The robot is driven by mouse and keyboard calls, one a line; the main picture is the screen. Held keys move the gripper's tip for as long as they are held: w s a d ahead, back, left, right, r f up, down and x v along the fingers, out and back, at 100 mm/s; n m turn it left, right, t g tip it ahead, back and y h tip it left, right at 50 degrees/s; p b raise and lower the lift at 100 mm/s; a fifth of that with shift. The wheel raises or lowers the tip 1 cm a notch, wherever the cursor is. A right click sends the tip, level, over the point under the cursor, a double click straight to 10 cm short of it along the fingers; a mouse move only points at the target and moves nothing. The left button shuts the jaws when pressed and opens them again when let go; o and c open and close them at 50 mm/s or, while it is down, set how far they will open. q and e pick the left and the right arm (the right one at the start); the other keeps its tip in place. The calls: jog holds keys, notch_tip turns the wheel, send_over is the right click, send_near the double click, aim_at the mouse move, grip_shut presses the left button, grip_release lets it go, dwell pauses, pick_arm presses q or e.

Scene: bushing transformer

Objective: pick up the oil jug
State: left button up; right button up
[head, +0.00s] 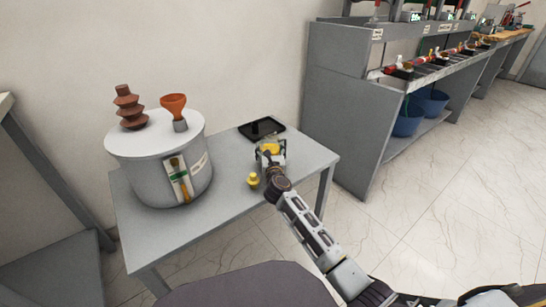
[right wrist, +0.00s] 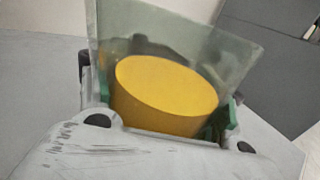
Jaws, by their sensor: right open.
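The oil jug (head: 271,148) stands on the small grey table, a clear-walled vessel with yellow oil in it. In the right wrist view the jug (right wrist: 165,88) fills the middle, its see-through wall rising above the yellow. My right gripper (head: 270,156) is open, with its fingers on either side of the jug. In the right wrist view the green finger pads of my right gripper (right wrist: 168,103) flank the jug; I cannot tell if they touch it. The jug's lower part is hidden by the gripper. My left gripper is not in view.
The grey table (head: 225,195) also bears a transformer tank (head: 150,180) with a brown bushing (head: 129,106) and an orange funnel (head: 174,106) on top. A black tray (head: 262,128) lies behind the jug. A small yellow piece (head: 253,181) stands near the front edge.

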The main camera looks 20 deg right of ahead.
aim_at(270, 142)
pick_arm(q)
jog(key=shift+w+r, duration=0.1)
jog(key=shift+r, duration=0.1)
pick_arm(e)
jog(key=shift+c, duration=0.4)
jog(key=c, duration=0.9)
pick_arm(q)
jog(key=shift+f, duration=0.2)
pick_arm(e)
jog(key=shift+r, duration=0.1)
jog(key=shift+c, duration=0.2)
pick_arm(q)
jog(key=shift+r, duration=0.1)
pick_arm(e)
jog(key=shift+r, duration=0.15)
jog(key=shift+r+p, duration=1.05)
jog(key=shift+r, duration=0.25)
pick_arm(q)
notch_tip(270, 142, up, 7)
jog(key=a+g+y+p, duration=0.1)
jog(key=p, duration=0.3)
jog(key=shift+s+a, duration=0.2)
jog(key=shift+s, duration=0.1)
pick_arm(e)
notch_tip(270, 142, up, 7)
